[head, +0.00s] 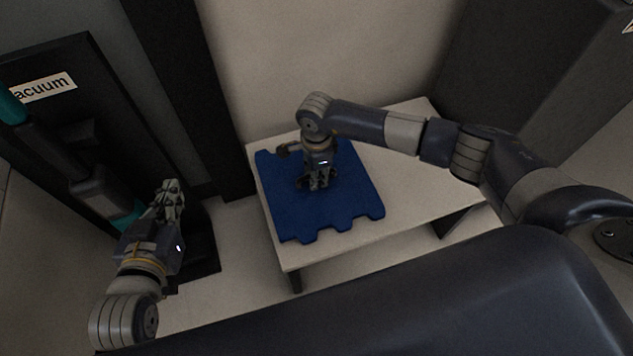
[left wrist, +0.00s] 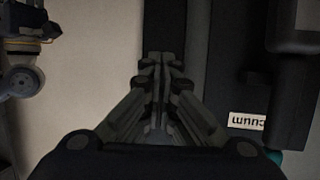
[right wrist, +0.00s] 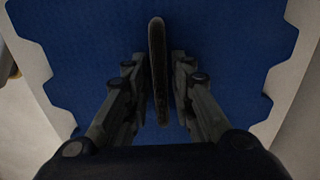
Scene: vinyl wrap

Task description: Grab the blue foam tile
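The blue foam tile (head: 345,205) lies flat on a low pale table, its edges cut into interlocking teeth. It fills most of the right wrist view (right wrist: 240,40). My right gripper (head: 319,185) points down over the tile's middle. In the right wrist view, a dark narrow strip (right wrist: 158,70) lies between its fingers (right wrist: 158,85), close to both. I cannot tell whether the fingers touch the strip or what it is. My left gripper (head: 172,188) is off to the left, away from the table. Its fingers look closed together and empty in the left wrist view (left wrist: 161,70).
The pale table (head: 415,190) has bare room right of the tile. A dark panel with a vacuum label (head: 43,88) stands at the left, near my left gripper. A dark post (head: 190,85) rises behind the table's left side. A dark block (head: 535,70) stands at the back right.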

